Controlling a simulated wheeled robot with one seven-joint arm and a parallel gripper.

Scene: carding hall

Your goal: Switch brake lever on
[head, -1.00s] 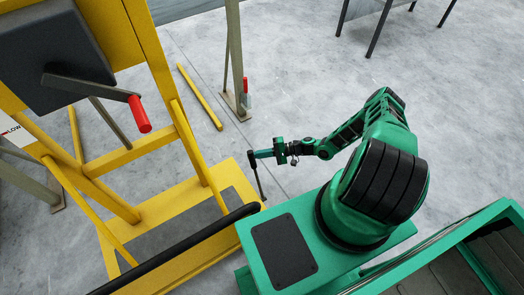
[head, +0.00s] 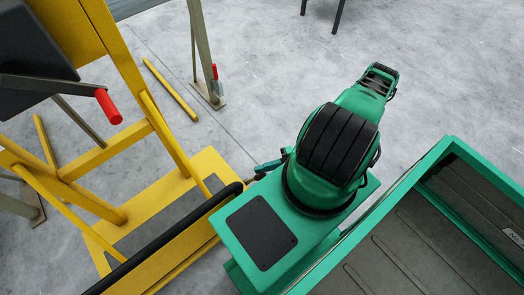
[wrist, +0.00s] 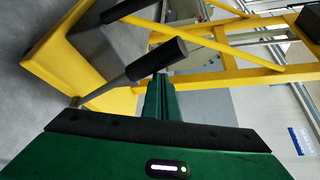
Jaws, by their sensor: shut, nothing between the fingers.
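A lever with a thick black grip and grey rod (wrist: 157,59) slants across the wrist view, in front of the yellow frame; I take it to be the brake lever. My gripper (wrist: 160,80) is shut and empty, its green fingers at the lever's near side. I cannot tell whether they touch it. In the head view my gripper (head: 262,167) is small and partly hidden by my own arm, low beside the yellow machine's base. The lever is hard to make out there, near the black roller's end.
The yellow machine (head: 160,130) stands at left, with a red-handled crank (head: 108,106) and a long black roller (head: 180,240) along its front. A grey post (head: 200,45) and a yellow bar (head: 170,90) are beyond. A green-rimmed bin (head: 420,180) is at right.

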